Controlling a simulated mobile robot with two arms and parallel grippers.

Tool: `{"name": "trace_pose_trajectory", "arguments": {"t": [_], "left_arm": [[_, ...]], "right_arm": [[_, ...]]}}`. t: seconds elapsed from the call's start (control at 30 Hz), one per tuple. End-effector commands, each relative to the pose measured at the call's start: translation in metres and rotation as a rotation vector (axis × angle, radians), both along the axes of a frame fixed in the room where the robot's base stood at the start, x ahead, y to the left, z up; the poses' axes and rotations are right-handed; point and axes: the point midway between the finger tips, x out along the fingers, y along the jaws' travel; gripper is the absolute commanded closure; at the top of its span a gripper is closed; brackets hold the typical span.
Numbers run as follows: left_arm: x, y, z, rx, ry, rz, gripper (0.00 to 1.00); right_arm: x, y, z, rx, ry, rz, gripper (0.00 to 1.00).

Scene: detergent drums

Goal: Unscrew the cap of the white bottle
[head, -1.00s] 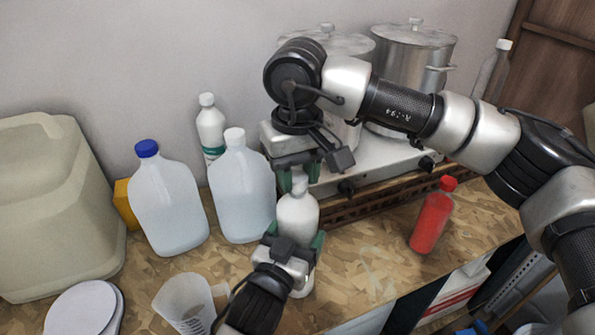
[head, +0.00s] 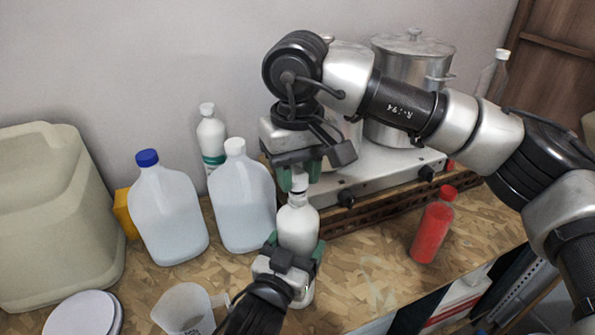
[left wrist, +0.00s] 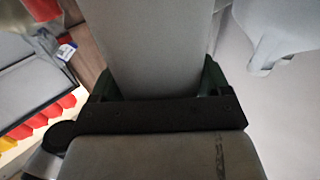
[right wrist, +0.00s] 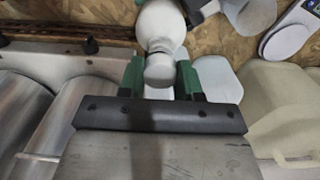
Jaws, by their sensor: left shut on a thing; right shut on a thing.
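The white bottle (head: 297,228) stands upright at the counter's front, in the middle of the head view. My left gripper (head: 288,256) is shut around its body from the front. The pale bottle wall also fills the space between the fingers in the left wrist view (left wrist: 160,50). My right gripper (head: 299,178) points down from above, shut on the white cap (head: 299,183). In the right wrist view the cap (right wrist: 158,74) sits between green fingertips, in line with the bottle (right wrist: 160,25). A dark band shows between cap and bottle shoulder; I cannot tell if they are fully apart.
A blue-capped jug (head: 167,215), a white-capped jug (head: 242,210) and a green-labelled bottle (head: 211,135) stand left. A stove (head: 375,175) with pots is behind. A red bottle (head: 432,230) stands right. A measuring jug (head: 183,308) is front left.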

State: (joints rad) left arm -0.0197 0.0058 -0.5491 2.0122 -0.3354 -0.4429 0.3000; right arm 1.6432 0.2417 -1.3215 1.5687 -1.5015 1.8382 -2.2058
Motion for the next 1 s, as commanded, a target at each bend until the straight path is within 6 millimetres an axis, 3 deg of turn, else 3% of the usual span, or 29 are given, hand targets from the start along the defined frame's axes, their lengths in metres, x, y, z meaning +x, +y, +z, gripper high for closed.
{"name": "trace_pose_trajectory", "arguments": {"t": [0.17, 0.4, 0.63, 0.67, 0.8, 1.0], "left_arm": [[0.000, 0.000, 0.003, -0.002, -0.006, 0.000, 0.89], [0.000, 0.000, 0.003, -0.003, -0.006, 0.000, 0.89], [0.000, 0.000, 0.003, -0.003, -0.006, 0.000, 0.89], [0.000, 0.000, 0.003, -0.003, -0.006, 0.000, 0.18], [0.000, 0.000, 0.002, -0.002, -0.004, 0.000, 0.00], [0.000, 0.000, 0.001, -0.001, -0.002, 0.000, 0.00]], "right_arm": [[0.000, 0.000, 0.009, 0.000, -0.001, 0.000, 0.94], [0.000, 0.000, 0.038, 0.000, -0.001, -0.001, 0.94], [0.000, 0.000, 0.040, 0.000, 0.001, 0.000, 0.94], [0.000, 0.000, 0.040, 0.000, 0.001, 0.000, 0.94], [0.000, 0.000, 0.040, 0.000, 0.001, 0.000, 0.94], [0.000, 0.000, 0.039, 0.000, 0.001, 0.000, 0.94]]}}
